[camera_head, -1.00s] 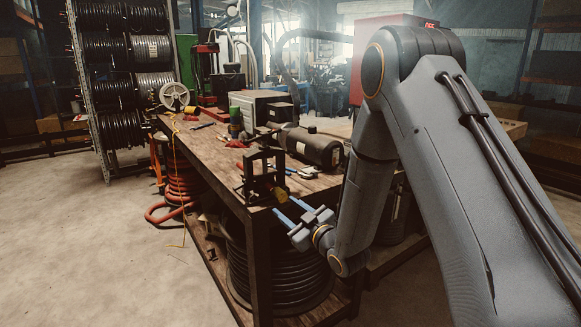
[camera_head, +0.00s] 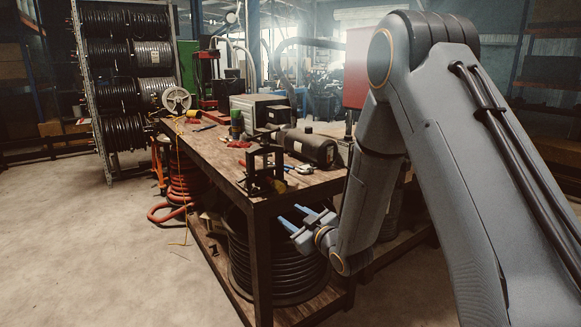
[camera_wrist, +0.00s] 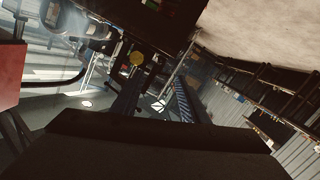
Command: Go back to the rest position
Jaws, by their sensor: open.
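My gripper (camera_head: 295,220) is in the head view, just off the near right corner of the workbench (camera_head: 215,150) and below its top. Its two blue fingers point left and are spread apart, with nothing seen between them. A black hose crimper frame (camera_head: 265,170) stands upright on the near corner of the bench, above and left of my fingers. My gripper looks apart from it.
A dark cylinder (camera_head: 312,147) lies on the bench behind the crimper. A coil of black hose (camera_head: 285,265) sits on the lower shelf beneath my gripper. A hose reel rack (camera_head: 125,70) stands at the back left. The floor (camera_head: 80,235) at the left is clear.

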